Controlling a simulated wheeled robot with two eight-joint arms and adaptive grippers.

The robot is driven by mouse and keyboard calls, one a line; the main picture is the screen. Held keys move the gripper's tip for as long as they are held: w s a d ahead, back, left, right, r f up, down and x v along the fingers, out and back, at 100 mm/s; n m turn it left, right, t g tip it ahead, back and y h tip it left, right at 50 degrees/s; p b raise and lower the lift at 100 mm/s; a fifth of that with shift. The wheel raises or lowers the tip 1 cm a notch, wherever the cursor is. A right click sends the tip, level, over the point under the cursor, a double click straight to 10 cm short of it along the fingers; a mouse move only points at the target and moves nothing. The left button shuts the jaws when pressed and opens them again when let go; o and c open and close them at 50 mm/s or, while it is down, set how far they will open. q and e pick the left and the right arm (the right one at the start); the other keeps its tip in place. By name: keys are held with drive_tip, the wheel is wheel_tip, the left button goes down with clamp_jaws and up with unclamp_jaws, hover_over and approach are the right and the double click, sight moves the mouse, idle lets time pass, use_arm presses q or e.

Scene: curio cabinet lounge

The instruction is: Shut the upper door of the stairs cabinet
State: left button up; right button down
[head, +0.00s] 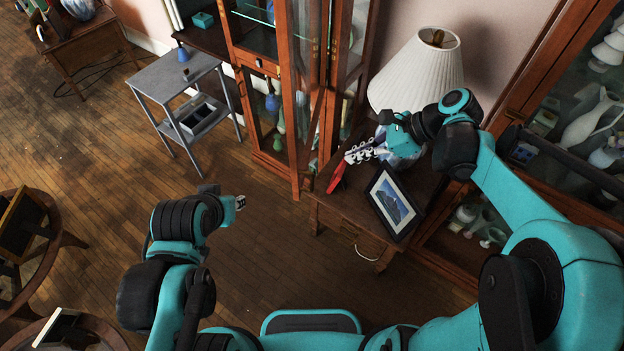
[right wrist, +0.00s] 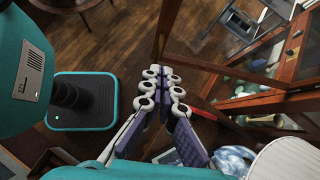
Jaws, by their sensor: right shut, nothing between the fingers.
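The tall wooden cabinet (head: 291,110) with glass panels stands at the top centre of the head view. Its upper glass door (head: 313,50) appears swung out, seen nearly edge-on; its exact angle is hard to tell. My right gripper (head: 350,157) is shut and empty, above the side table and just right of the cabinet's front. In the right wrist view its fingers (right wrist: 162,80) point toward a narrow wooden frame edge (right wrist: 164,35); I cannot tell whether they touch it. My left gripper (head: 240,202) is over open floor, apart from the cabinet; its jaws are too small to read.
A side table (head: 335,212) below my right gripper bears a white-shaded lamp (head: 415,70), a picture frame (head: 394,203) and a red object (head: 337,177). A grey stand (head: 160,80) is left of the cabinet. Another glass cabinet (head: 510,105) is at right. Floor at left centre is clear.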

drive_tip(key=b, duration=0.2)
approach(299, 170)
drive_tip(key=shift+x, duration=2.9)
